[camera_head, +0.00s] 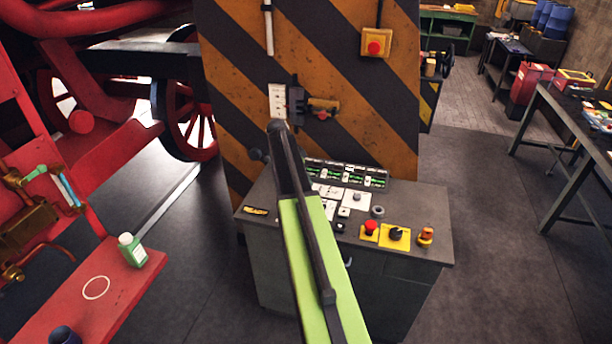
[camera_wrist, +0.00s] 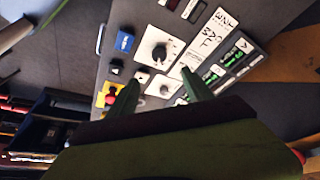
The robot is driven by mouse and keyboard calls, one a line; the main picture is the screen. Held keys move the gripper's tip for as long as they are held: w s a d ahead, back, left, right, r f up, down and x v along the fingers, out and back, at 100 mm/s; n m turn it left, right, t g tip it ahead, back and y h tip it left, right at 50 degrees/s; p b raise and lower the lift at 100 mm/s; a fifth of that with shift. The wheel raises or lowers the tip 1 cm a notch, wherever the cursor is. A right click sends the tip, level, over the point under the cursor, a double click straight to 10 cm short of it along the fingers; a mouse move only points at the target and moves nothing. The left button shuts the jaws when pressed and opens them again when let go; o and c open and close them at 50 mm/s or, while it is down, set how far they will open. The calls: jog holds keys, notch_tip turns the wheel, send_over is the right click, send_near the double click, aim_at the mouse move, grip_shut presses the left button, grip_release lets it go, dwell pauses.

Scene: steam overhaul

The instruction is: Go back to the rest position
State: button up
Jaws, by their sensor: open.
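My gripper (camera_wrist: 160,92) shows in the wrist view as two dark green fingers standing apart, with nothing between them. It points at the control panel, and white dial plates (camera_wrist: 158,46) lie beyond the fingertips. I cannot tell whether the tips touch the panel. In the head view my arm rises from the bottom edge in front of the grey control desk (camera_head: 400,258) and hides part of it. The gripper itself cannot be made out there.
A striped pillar (camera_head: 345,70) stands behind the desk, with a yellow-and-red button box (camera_head: 375,44). A red bench (camera_head: 75,305) at left holds a green bottle (camera_head: 132,250). A workbench (camera_head: 570,135) stands at right. Floor is clear between desk and workbench.

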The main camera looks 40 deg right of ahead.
jog(key=shift+f, duration=0.1)
jog(key=w+a+f+n+b, duration=0.1)
jog(key=a+f+n+b, duration=0.15)
jog(key=a, duration=0.65)
jog(key=w+a+f+n+t+b, duration=0.1)
jog(key=w+a+f+b, duration=0.15)
jog(key=a, duration=0.55)
jog(key=w+a+f+n+b, duration=0.1)
jog(key=a+f+b, duration=0.15)
jog(key=a, duration=0.65)
jog(key=s+a+f+n+y+b, duration=0.1)
jog(key=s+a+f+n+y, duration=0.1)
jog(key=s+a+n, duration=0.5)
jog(key=s+a+f+n+y+b, duration=0.1)
jog(key=s+a+f+n+y, duration=0.1)
jog(key=s+a+n, duration=0.6)
jog(key=a+n, duration=0.2)
jog(key=a, duration=0.4)
jog(key=shift+a+f+b, duration=0.15)
jog(key=shift+f+b, duration=0.1)
jog(key=shift+b, duration=0.15)
